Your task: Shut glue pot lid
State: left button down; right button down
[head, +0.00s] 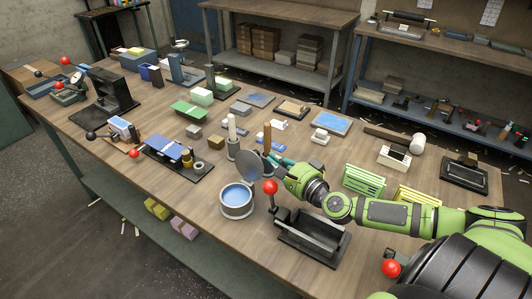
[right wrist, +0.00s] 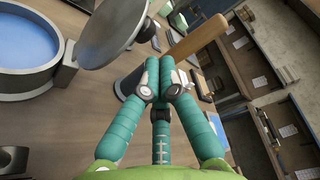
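The glue pot (head: 237,210) is a round grey pot with blue contents, standing on the bench. Its round grey lid (head: 248,165) is hinged open and stands steeply tilted at the pot's back. In the right wrist view the pot (right wrist: 52,62) is at the left and the lid (right wrist: 110,30) at the top. My right gripper (head: 272,160) is just right of the lid, behind the pot. In the right wrist view its teal fingertips (right wrist: 163,82) are together, with nothing seen between them; whether they touch the lid is unclear. My left gripper is not in view.
Two upright handled tools stand behind the lid, one with a wooden handle (head: 267,136), one pale (head: 232,128). A red-knobbed lever (head: 270,187) on a dark tray (head: 314,242) stands right of the pot. Bare bench (head: 185,205) lies left of the pot.

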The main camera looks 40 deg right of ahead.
aim_at(252, 163)
jog(key=shift+w+a+f, duration=0.1)
jog(key=shift+w, duration=1)
jog(key=shift+w+a+f, duration=0.1)
jog(key=shift+w, duration=1)
jog(key=shift+r, duration=0.1)
jog(key=a+p, duration=0.1)
jog(key=p, duration=0.1)
jog(key=s+r+n+p, duration=0.1)
jog(key=p, duration=0.1)
jog(key=shift+a+r, duration=0.2)
jog(key=shift+a, duration=0.2)
